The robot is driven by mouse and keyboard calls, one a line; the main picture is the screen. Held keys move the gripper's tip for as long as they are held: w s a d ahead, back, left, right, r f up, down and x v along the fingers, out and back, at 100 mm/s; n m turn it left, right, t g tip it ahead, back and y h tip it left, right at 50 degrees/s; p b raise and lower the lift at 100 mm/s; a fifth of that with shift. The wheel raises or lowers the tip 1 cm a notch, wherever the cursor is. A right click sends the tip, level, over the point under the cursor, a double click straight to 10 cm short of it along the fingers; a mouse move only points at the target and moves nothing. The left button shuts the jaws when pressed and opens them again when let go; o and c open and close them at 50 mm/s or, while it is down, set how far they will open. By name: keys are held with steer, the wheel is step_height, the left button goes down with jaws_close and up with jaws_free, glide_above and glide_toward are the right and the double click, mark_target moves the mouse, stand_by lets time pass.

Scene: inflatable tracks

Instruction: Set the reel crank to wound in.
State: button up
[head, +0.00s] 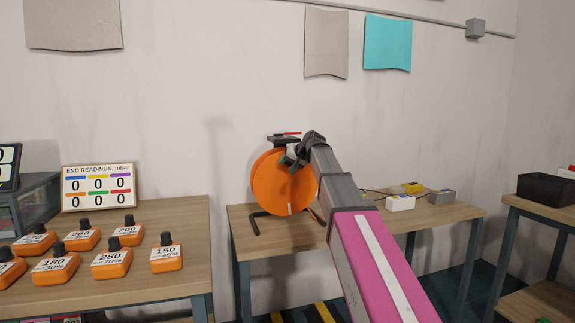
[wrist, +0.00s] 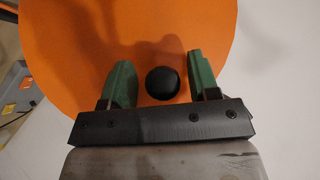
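The orange reel (head: 280,186) stands upright on the wooden table in the middle of the head view, on a dark bent-tube stand. Its orange disc (wrist: 150,30) fills much of the wrist view. A round black knob (wrist: 162,83), which looks like the crank's handle, lies between the two green fingers of my gripper (wrist: 162,84). Gaps show on both sides of the knob, so the fingers are open around it and not touching it. In the head view my gripper (head: 290,158) is at the reel's upper right face and hides the knob.
The reel's table (head: 440,213) also carries a white box (head: 400,203), a grey box (head: 441,197) and a yellow block (head: 413,187) with cables. A black bin (head: 545,189) stands at the right.

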steer(key=shift+r, duration=0.1)
steer(key=v, duration=1)
steer(key=shift+s+d+r, duration=0.15)
steer(key=shift+s+r, duration=0.05)
steer(key=shift+s, duration=0.1)
